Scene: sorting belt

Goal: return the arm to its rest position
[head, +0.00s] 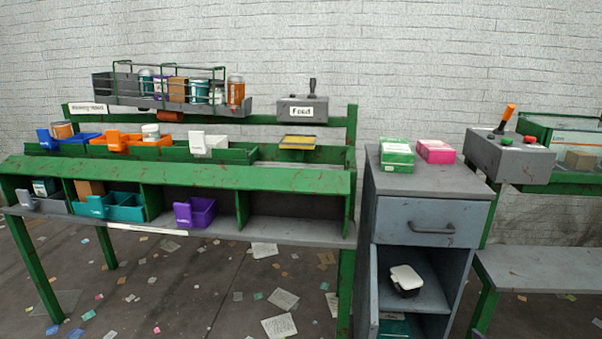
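My arm and gripper do not show in the head view. Whether the gripper is open or shut, and whether it holds anything, cannot be seen here.
A green sorting bench (290,178) with colored bins stands at the left. A grey cabinet (430,184) has a shut drawer and an open lower compartment holding a black and white container (405,281). A grey control box (508,160) stands right. Papers litter the floor.

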